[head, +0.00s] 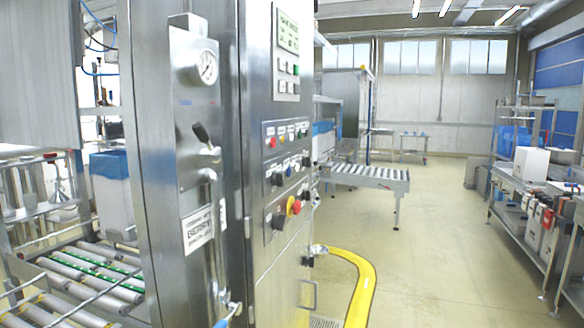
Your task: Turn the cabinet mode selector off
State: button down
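The tall steel control cabinet (270,270) stands close in front of me, its control face seen at a steep slant. Its face carries a display (288,33), a keypad (287,77), a row of coloured buttons (286,134) and two lower panels. The upper of these panels holds a black selector knob (277,179) and several small controls. The lower one holds a dark knob (278,222) beside a red emergency stop (293,206) with a yellow collar. The labels are too small to read, so I cannot tell which knob is the mode selector or its setting. My gripper is not in view.
A steel panel with a pressure gauge (207,67) and lever (207,140) stands left of the cabinet face. Roller conveyors lie at left (85,262) and beyond (365,178). A yellow floor strip (360,285) curves past the cabinet. Open floor (440,250) lies right, before loaded shelves.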

aim_at(277, 179)
jog(key=i+l, duration=0.5)
jog(key=l, duration=0.2)
jog(key=i+l, duration=0.2)
jog(key=l, duration=0.2)
